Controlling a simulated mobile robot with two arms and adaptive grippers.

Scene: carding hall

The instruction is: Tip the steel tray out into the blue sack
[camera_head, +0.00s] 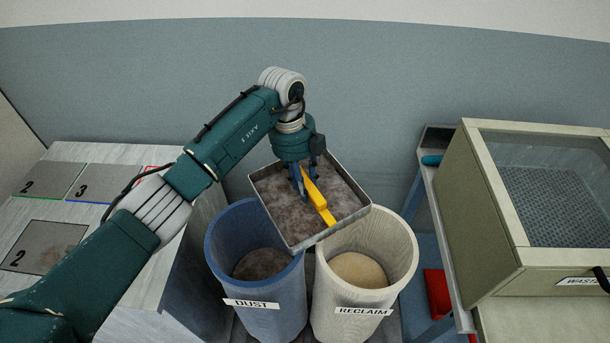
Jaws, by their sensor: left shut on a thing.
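The steel tray (332,230) hangs above the sacks, full of grey-brown fluff. A yellow bar handle (316,197) runs across its middle. My left gripper (304,186) is shut on this handle from above. The blue sack (225,265), labelled DUST, stands open below and to the left, with dark fluff (262,264) inside. The tray overlaps the blue sack's right rim and the cream sack's back rim in the picture. I cannot tell whether the tray is tilted. My right gripper is not in view.
The cream sack (398,262), labelled RECLAIM, stands open right beside the blue one, with pale material inside. A table (110,212) with numbered grey plates (98,182) is at left. A beige box (478,225) with a clear top and a partly hidden label stands at right.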

